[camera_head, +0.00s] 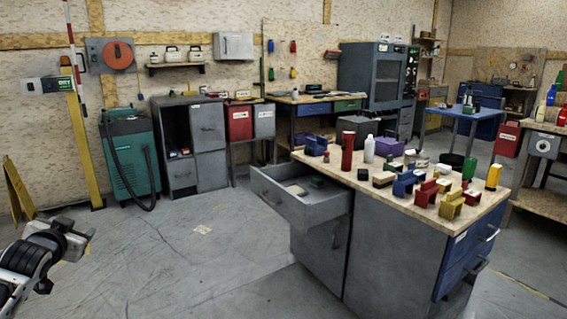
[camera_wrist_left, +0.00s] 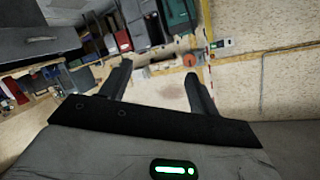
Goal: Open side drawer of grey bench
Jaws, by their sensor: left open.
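The grey bench (camera_head: 388,248) stands right of centre with a light wooden top (camera_head: 481,204). Its side drawer (camera_head: 318,209) is pulled well out toward the left, and a few small items lie inside it. The drawer's front panel (camera_head: 278,203) faces left and carries a handle (camera_head: 270,198). My left gripper (camera_head: 88,238) is at the far left of the head view, well apart from the drawer. In the left wrist view its two dark fingers (camera_wrist_left: 160,80) are spread with nothing between them. My right gripper is not in view.
Several coloured blocks, a red cylinder (camera_head: 347,151) and a white bottle (camera_head: 369,150) stand on the bench top. A teal machine (camera_head: 128,160) with a black hose and a grey cabinet (camera_head: 190,145) stand by the wall. The floor (camera_head: 190,250) between my left gripper and the drawer is clear.

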